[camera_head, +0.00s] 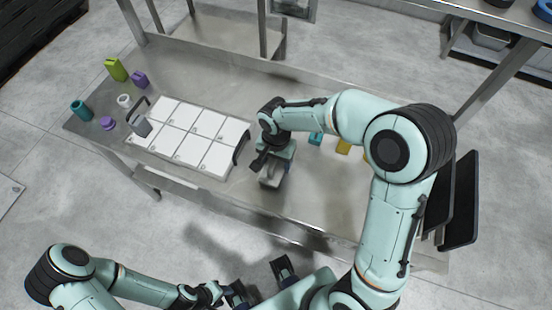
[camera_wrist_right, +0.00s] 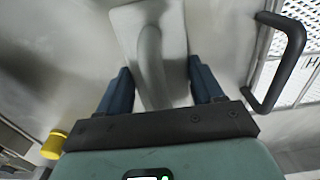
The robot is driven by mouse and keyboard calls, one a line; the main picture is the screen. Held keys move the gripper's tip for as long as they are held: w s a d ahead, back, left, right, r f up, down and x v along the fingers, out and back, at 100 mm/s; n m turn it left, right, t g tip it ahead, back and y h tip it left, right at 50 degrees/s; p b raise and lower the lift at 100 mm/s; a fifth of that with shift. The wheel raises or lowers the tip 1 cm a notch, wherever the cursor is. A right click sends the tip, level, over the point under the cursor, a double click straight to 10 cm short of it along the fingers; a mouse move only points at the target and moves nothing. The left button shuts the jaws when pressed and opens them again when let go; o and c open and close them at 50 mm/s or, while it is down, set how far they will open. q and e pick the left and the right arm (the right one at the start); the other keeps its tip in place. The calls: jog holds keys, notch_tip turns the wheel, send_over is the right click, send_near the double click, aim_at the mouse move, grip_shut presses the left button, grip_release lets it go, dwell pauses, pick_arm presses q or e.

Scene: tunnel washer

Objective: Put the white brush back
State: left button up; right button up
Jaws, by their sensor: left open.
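The white brush (camera_wrist_right: 150,45) lies on the steel table in the right wrist view, with its handle running between my right gripper's fingers. My right gripper (camera_wrist_right: 162,85) is open, with a visible gap on each side of the handle. In the head view the right gripper (camera_head: 268,165) is low over the table, just right of the white-topped crate, and the brush (camera_head: 271,181) shows partly below it. My left gripper (camera_head: 261,282) is open and empty in front of the table, over the floor.
The crate with white panels (camera_head: 197,138) has dark handles; one (camera_wrist_right: 283,62) is close right of the right gripper in the wrist view. Green (camera_head: 116,70), purple (camera_head: 139,80) and teal (camera_head: 81,110) containers stand at the table's left end. A yellow item (camera_head: 343,146) is partly behind my arm.

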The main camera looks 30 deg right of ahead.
jog(key=o, duration=0.4)
jog(key=shift+c, duration=0.2)
jog(key=shift+r, duration=0.15)
notch_tip(320, 180, up, 12)
jog(key=shift+r+p, duration=0.1)
jog(key=shift+p, duration=0.8)
